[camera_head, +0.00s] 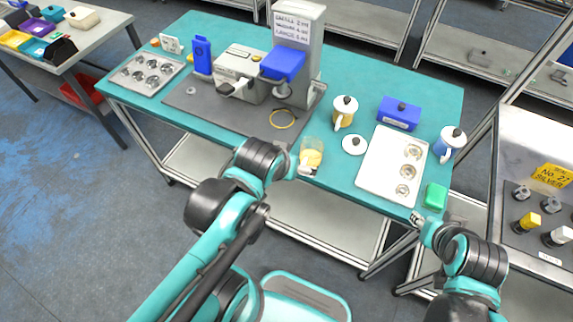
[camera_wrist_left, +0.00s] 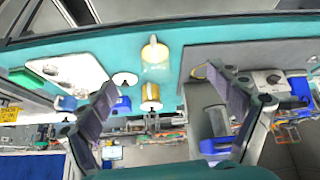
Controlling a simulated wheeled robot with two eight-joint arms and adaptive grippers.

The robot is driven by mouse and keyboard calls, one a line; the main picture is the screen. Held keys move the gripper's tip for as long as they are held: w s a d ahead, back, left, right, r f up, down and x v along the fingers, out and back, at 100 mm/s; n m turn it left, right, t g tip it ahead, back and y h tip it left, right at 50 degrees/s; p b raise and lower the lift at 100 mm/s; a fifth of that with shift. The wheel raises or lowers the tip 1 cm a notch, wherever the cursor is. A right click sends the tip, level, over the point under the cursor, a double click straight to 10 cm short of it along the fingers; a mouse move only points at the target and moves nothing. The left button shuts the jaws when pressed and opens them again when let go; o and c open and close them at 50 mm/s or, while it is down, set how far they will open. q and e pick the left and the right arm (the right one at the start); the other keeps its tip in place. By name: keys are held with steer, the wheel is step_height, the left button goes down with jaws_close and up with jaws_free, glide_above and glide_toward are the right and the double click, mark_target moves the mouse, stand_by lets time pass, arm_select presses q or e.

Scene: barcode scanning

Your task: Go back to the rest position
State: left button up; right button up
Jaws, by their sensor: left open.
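My left gripper (camera_wrist_left: 160,79) is open in the left wrist view, its fingers wide apart with nothing held between them. In the head view its arm reaches the table's front edge and the wrist hides most of the gripper. A clear cup with yellow contents (camera_head: 312,156) stands close beside it, and also shows beyond the fingers in the wrist view (camera_wrist_left: 155,50). My right gripper (camera_head: 418,219) is by the front right table edge, near a green block (camera_head: 435,196). Its fingers are too small to tell whether they are open.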

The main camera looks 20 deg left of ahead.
arm_select(q)
steer(key=shift+s+a+m+t, duration=0.2)
steer(key=shift+s+m+t, duration=0.1)
steer(key=shift+s+m, duration=0.3)
steer(key=shift+w, duration=0.1)
step_height(320, 180, down, 4)
steer(key=b, duration=0.3)
steer(key=shift+r+b, duration=0.2)
steer(key=shift+b, duration=0.15)
